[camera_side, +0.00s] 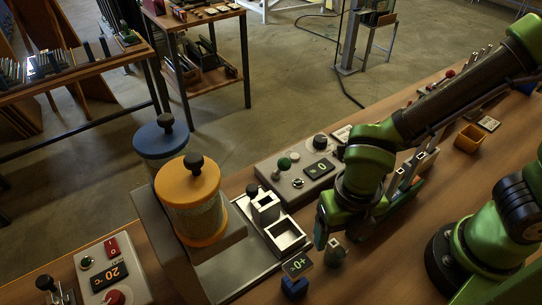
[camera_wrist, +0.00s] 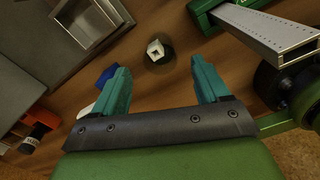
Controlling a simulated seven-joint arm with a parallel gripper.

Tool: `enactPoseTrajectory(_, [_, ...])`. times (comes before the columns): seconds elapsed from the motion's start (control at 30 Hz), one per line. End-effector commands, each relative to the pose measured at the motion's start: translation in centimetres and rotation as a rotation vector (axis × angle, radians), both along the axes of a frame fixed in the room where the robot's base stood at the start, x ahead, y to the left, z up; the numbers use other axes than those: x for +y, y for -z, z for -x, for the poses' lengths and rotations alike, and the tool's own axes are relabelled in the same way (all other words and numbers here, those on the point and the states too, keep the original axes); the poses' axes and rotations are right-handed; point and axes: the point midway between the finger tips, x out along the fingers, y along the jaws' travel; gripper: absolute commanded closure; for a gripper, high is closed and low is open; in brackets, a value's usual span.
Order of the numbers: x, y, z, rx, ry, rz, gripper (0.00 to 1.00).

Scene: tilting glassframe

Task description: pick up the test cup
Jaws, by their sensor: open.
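A small dark round piece with a pale square top, which looks like the test cup (camera_side: 335,253), stands on the wooden bench. In the wrist view the cup (camera_wrist: 158,53) lies between and just beyond the two teal fingertips. My gripper (camera_side: 322,232) is open and empty, close beside the cup in the side view. In the wrist view my gripper (camera_wrist: 160,68) has its fingers wide apart, with the cup ahead of the gap. I cannot tell the exact height of the fingertips above the bench.
A small display on a blue stand (camera_side: 294,286) sits left of the cup. A grey fixture with an open square metal tray (camera_side: 285,237) and an orange-lidded jar (camera_side: 190,203) is farther left. A control box (camera_side: 297,170) stands behind. Metal rails (camera_wrist: 265,28) lie right in the wrist view.

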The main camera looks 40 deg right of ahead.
Motion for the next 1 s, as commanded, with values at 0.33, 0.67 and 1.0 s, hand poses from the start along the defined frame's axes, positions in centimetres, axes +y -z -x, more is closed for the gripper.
enactPoseTrajectory(0.33, [0.0,3.7,0.0,0.001,0.001,0.001,0.25])
enactPoseTrajectory(0.67, [0.0,3.6,0.0,0.0,0.001,0.0,0.5])
enactPoseTrajectory(1.0, [0.0,3.6,0.0,0.0,0.001,0.0,0.88])
